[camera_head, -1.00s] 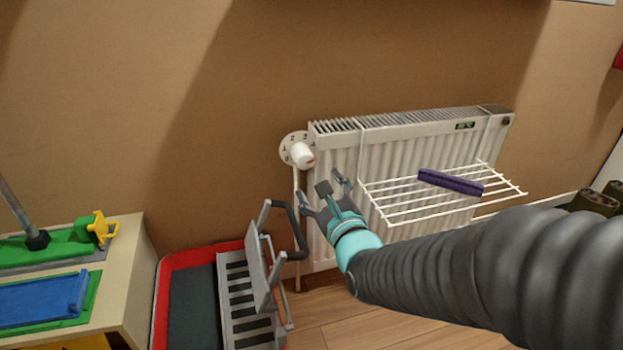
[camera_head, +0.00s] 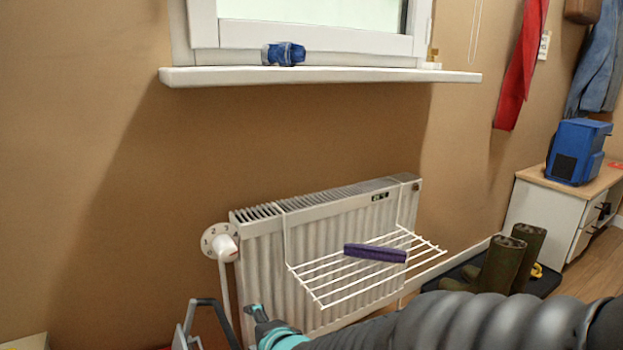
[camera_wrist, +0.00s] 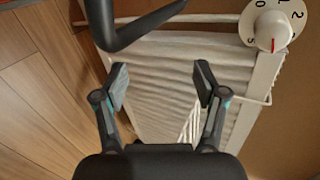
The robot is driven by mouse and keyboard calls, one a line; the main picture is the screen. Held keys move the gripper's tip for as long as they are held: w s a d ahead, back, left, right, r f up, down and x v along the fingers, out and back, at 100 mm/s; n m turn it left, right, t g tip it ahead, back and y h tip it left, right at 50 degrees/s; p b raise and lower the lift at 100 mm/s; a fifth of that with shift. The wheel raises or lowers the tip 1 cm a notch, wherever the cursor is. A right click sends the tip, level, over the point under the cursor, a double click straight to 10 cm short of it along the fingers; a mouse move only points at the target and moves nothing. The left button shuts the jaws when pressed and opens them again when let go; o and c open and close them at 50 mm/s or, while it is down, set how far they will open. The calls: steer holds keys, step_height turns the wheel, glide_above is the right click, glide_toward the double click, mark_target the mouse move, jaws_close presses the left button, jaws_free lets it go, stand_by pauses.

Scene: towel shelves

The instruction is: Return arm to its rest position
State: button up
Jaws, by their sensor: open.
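My gripper (camera_wrist: 160,82) is open in the wrist view, with a clear gap between its two fingers and nothing held. In the head view my gripper (camera_head: 255,314) is low in the picture, in front of the left part of the white radiator (camera_head: 262,268), and is partly cut off by the lower edge. The radiator's ribbed front (camera_wrist: 165,75) lies beyond the fingers in the wrist view. A white dial (camera_head: 224,247) is at the radiator's upper left; it also shows in the wrist view (camera_wrist: 272,30).
A wire rack (camera_head: 325,290) hangs on the radiator with a purple folded item (camera_head: 375,253) on it. A dark handle (camera_wrist: 125,35) crosses near the fingers. A window sill (camera_head: 330,77) is above. Boots (camera_head: 503,264) and a cabinet (camera_head: 530,222) stand at right.

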steer(key=s+d+r+n+g+h+p, duration=0.1)
steer(key=s+d+n+g+h+p, duration=0.1)
steer(key=s+d+n+g, duration=0.3)
steer(key=s+d+r+n+h+p, duration=0.1)
steer(key=s+d+n+h, duration=0.1)
steer(key=s+d+n, duration=0.4)
steer(key=s+d+r+n+h+p, duration=0.1)
steer(key=s+d+r+p, duration=0.2)
steer(key=d+r, duration=0.5)
steer(key=s+d+r+h+p, duration=0.1)
steer(key=s+d+r+p, duration=0.2)
steer(key=d+r, duration=0.4)
steer(key=shift+d+r+n+h+p, duration=0.4)
steer(key=shift+d+p, duration=0.45)
